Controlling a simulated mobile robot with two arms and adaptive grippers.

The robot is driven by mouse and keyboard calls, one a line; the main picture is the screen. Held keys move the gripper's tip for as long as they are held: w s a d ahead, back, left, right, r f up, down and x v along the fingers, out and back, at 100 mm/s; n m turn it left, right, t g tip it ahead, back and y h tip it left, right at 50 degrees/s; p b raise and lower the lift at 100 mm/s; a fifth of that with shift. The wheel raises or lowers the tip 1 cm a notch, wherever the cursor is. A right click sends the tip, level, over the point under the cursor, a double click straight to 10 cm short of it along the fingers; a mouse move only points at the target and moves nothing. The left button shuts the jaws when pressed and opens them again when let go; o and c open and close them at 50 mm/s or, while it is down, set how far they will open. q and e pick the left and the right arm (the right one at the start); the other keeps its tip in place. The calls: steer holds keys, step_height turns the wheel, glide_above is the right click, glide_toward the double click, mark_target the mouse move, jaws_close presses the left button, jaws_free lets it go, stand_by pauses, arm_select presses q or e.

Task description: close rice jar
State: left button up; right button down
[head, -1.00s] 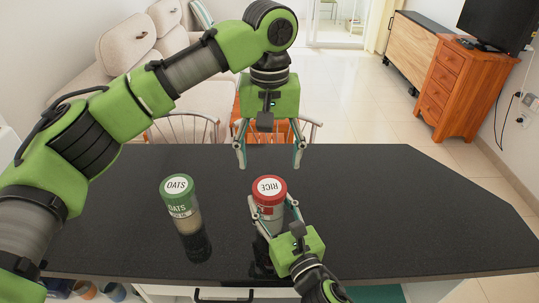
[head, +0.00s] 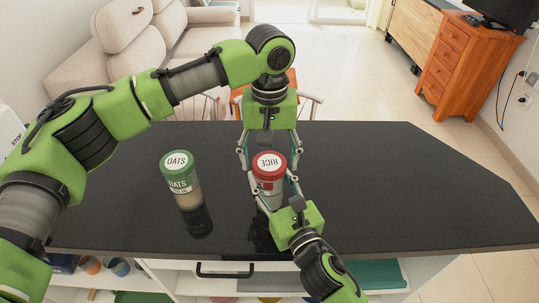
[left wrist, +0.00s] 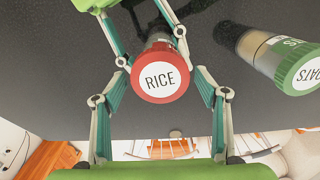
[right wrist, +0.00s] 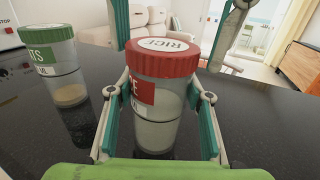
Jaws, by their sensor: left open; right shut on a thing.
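The rice jar (head: 268,186) stands upright on the black counter, with its red lid (head: 269,164) on top; I cannot tell whether the lid is screwed tight. The jar also shows in the right wrist view (right wrist: 158,116). My right gripper (head: 269,198) is shut around the jar's body from the near side. My left gripper (head: 270,165) points down over the jar, open, with a finger on either side of the lid. In the left wrist view the lid (left wrist: 160,76) lies between the left fingers, with gaps on both sides.
An oats jar (head: 182,183) with a green lid stands to the left of the rice jar, apart from it. The counter (head: 400,190) is clear on the right. Chairs and a sofa (head: 120,50) are beyond the counter.

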arm_select(q)
steer(key=c, duration=1.1)
steer(key=m, duration=0.5)
steer(key=shift+c, duration=0.2)
steer(key=m, duration=0.3)
steer(key=shift+m, duration=0.4)
steer(key=m, duration=1.3)
steer(key=shift+c, duration=0.2)
steer(key=o, duration=1.2)
steer(key=shift+o, duration=0.2)
